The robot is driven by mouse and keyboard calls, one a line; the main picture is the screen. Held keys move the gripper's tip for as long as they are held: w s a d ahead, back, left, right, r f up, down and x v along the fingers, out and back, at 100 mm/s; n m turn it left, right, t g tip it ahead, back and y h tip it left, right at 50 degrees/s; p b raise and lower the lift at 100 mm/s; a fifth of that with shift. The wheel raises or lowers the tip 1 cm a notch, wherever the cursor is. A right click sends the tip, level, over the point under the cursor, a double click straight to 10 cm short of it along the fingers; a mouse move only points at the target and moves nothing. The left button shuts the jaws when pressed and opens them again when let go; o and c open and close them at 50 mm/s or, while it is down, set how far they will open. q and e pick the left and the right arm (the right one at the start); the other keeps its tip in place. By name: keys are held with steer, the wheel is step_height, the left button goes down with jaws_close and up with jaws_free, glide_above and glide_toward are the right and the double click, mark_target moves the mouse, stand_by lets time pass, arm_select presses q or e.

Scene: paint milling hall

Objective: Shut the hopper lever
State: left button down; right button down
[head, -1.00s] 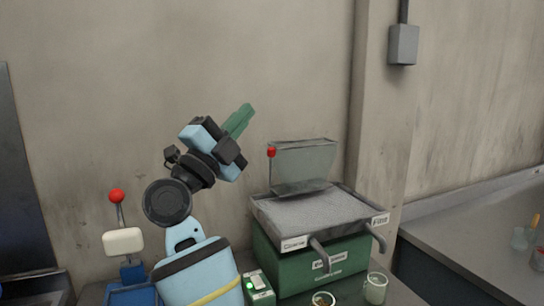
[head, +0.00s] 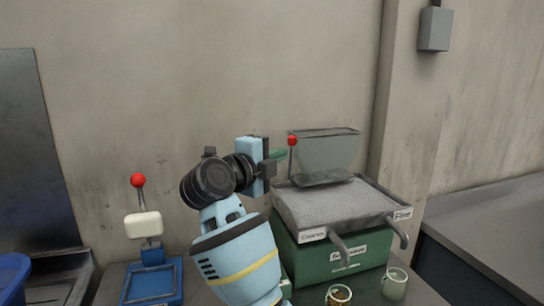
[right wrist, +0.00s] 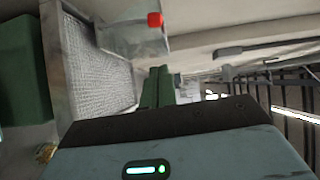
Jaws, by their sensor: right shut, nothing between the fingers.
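The hopper lever (head: 292,142), a red knob on a short, roughly upright stem, stands at the left side of the clear hopper (head: 328,155). The hopper sits on the green sieving machine (head: 335,263) with its grey mesh top. My right gripper (head: 279,155) is shut and empty. Its green fingers point right, with their tips just left of the lever below the knob; I cannot tell whether they touch it. In the right wrist view the shut fingers (right wrist: 157,88) lie below the knob (right wrist: 155,19), with a gap in the picture. My left gripper is out of view.
A blue device (head: 153,280) with another red-knobbed lever and a white block stands at the left. Glass jars (head: 395,283) stand before the machine. A blue tub (head: 12,278) is at the far left. A concrete pillar (head: 400,110) rises behind the machine's right.

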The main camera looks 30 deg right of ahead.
steer(key=x, duration=0.2)
steer(key=w+x, duration=0.1)
steer(key=x, duration=0.5)
steer(key=shift+w+a, duration=0.2)
steer(key=shift+a, duration=0.15)
steer(key=shift+w+d+f, duration=0.1)
steer(key=shift+w+d, duration=0.2)
steer(key=shift+w, duration=0.45)
steer(key=shift+w, duration=0.15)
